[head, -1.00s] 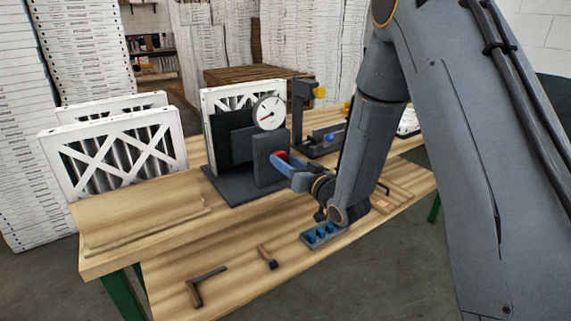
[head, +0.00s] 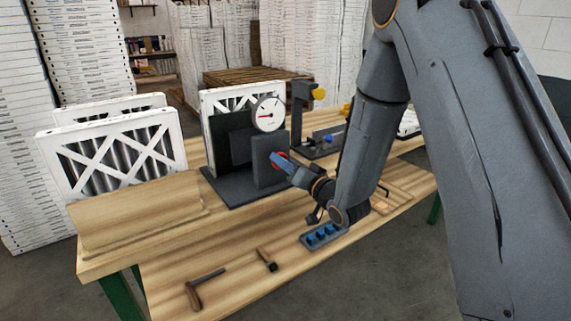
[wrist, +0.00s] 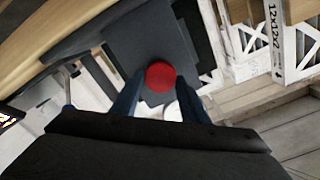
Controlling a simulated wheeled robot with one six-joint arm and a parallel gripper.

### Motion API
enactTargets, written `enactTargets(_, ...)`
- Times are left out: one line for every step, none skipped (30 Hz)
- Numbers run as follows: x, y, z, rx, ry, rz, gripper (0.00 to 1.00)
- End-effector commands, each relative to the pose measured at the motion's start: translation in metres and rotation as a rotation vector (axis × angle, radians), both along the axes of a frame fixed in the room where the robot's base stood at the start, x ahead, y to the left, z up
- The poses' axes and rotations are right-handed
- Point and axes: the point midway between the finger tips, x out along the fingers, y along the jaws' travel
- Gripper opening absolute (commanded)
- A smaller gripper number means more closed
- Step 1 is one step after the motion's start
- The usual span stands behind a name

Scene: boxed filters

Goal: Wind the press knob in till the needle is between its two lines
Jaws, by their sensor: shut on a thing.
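The press (head: 240,187) is a dark grey frame on the bench with a white round dial (head: 268,113) on top. The dial's red needle points left; its two lines are too small to make out. My gripper (head: 280,161) is at the press's right side, shut on the red knob (head: 274,156), which is mostly hidden behind the fingers. In the wrist view the knob (wrist: 161,75) sits between the two finger ends (wrist: 158,88). A white-framed filter (head: 243,92) stands in the press behind a dark plate (head: 238,146).
White-framed filters (head: 112,150) stand at the bench's left. Behind the press is a dark stand with a yellow knob (head: 318,95). A blue block tray (head: 322,236) and small tools (head: 206,288) lie on the lower front shelf, under my arm and left of it.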

Motion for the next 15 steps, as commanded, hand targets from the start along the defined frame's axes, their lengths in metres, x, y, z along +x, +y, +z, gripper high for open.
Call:
enactTargets(0.0004,-0.0002,0.0009,0.0,-0.002,0.0,0.18)
enactTargets(0.0004,-0.0002,0.0009,0.0,-0.002,0.0,0.18)
enactTargets(0.0004,-0.0003,0.001,0.0,-0.002,0.0,0.18)
enactTargets(0.0004,-0.0003,0.001,0.0,-0.002,0.0,0.44)
enactTargets(0.0004,-0.0002,0.0009,0.0,-0.002,0.0,0.49)
enactTargets(0.0004,-0.0002,0.0009,0.0,-0.002,0.0,0.56)
enactTargets(0.0004,-0.0002,0.0008,0.0,-0.002,-0.001,0.58)
enactTargets(0.0004,-0.0002,0.0007,0.0,-0.002,-0.001,0.58)
enactTargets(0.0003,-0.0002,0.0006,0.0,-0.002,-0.001,0.58)
enactTargets(0.0003,-0.0002,0.0006,0.0,-0.001,-0.001,0.58)
enactTargets(0.0002,-0.0002,0.0005,0.0,-0.001,-0.001,0.58)
enactTargets(0.0002,-0.0002,0.0004,0.0,-0.001,-0.001,0.58)
enactTargets(0.0002,-0.0002,0.0004,0.0,-0.001,-0.001,0.58)
enactTargets(0.0001,-0.0002,0.0003,0.0,-0.001,-0.001,0.58)
enactTargets(-0.0003,-0.0005,0.0002,0.0,-0.001,-0.001,0.58)
